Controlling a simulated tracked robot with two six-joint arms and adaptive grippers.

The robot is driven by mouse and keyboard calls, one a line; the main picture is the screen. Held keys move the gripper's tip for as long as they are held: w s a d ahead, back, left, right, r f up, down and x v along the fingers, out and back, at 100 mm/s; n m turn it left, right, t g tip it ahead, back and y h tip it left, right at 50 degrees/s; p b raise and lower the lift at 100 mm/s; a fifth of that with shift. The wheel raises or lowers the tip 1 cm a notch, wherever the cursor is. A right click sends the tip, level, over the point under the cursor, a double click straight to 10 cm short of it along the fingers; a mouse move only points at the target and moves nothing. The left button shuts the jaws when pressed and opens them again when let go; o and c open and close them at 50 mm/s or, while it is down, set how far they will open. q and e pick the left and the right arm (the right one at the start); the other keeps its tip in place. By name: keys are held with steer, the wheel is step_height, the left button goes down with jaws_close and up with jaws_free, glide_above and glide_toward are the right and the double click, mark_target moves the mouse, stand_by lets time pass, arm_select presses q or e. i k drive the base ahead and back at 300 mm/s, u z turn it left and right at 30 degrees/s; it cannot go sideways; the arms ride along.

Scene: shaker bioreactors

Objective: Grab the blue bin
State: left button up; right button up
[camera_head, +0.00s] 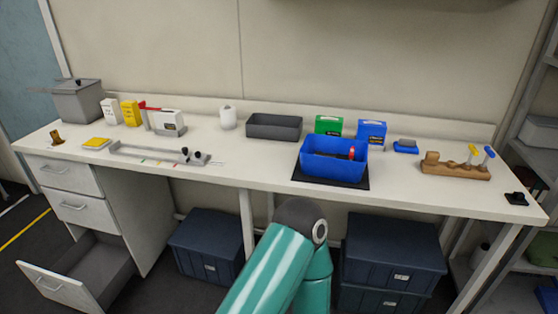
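The blue bin (325,168) stands upright on a black mat (352,184), right of the middle of the white bench. Its top is open and a small red-topped item (351,153) shows inside it. The rest of its contents is hidden by its walls. Teal links of my own arm rise from the bottom middle, in front of the bench and below the bin, apart from it. Neither my left nor my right gripper shows.
A grey tray (274,134) is left of the bin; green (329,124) and blue (371,131) boxes stand behind it. A wooden rack (455,171) is at right. Dark crates (395,243) sit under the bench. A lower-left drawer (62,289) is open.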

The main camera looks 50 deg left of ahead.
mark_target(312, 164)
steer(key=z, duration=0.6)
steer(key=i, duration=0.2)
steer(key=u, duration=2.85)
steer(key=i, duration=1.05)
steer(key=z, duration=0.5)
